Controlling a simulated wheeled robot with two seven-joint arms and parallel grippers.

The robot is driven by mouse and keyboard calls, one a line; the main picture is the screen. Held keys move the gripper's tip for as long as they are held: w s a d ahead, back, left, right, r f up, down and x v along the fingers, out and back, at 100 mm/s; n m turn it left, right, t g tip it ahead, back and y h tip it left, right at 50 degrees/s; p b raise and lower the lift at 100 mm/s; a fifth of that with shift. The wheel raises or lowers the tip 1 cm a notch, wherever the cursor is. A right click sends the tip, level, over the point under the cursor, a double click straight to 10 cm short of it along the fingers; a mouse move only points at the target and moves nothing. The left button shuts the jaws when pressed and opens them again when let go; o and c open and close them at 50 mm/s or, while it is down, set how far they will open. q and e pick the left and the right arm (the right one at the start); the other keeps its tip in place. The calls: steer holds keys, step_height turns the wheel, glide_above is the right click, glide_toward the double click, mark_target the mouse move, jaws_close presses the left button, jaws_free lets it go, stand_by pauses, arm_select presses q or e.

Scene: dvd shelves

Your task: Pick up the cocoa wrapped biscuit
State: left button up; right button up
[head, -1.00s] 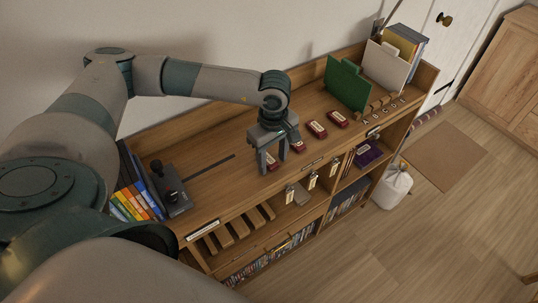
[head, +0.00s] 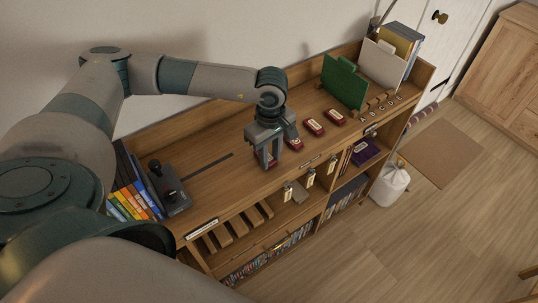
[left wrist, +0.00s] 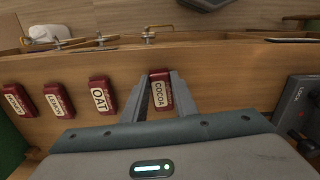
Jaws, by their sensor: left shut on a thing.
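The cocoa wrapped biscuit (left wrist: 160,92) is a small red packet with a pale label reading COCOA. In the left wrist view it sits between the two fingers of my left gripper (left wrist: 160,98), which is shut on it. In the head view my left gripper (head: 267,160) points down at the shelf top, and the cocoa biscuit (head: 271,163) is mostly hidden by the fingers. It appears at shelf-top level; I cannot tell whether it touches the wood. My right gripper is not in view.
Other red biscuits stand in a row beside it: the OAT one (left wrist: 102,95), the lemon one (left wrist: 58,100) and another at the row's end (left wrist: 19,100). A green folder (head: 345,82) stands farther back. Books (head: 137,197) and a dark device (head: 168,187) stand at the left end.

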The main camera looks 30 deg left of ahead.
mark_target(270, 160)
arm_select(q)
steer(key=shift+r, duration=0.55)
step_height(270, 160, up, 2)
steer(key=shift+r+p, duration=0.25)
steer(key=shift+p, duration=0.2)
steer(key=s+d+r, duration=0.3)
steer(key=d+r, duration=0.4)
steer(key=d, duration=0.4)
steer(key=shift+s+p, duration=0.25)
steer(key=shift+p, duration=0.05)
steer(key=shift+d, duration=0.1)
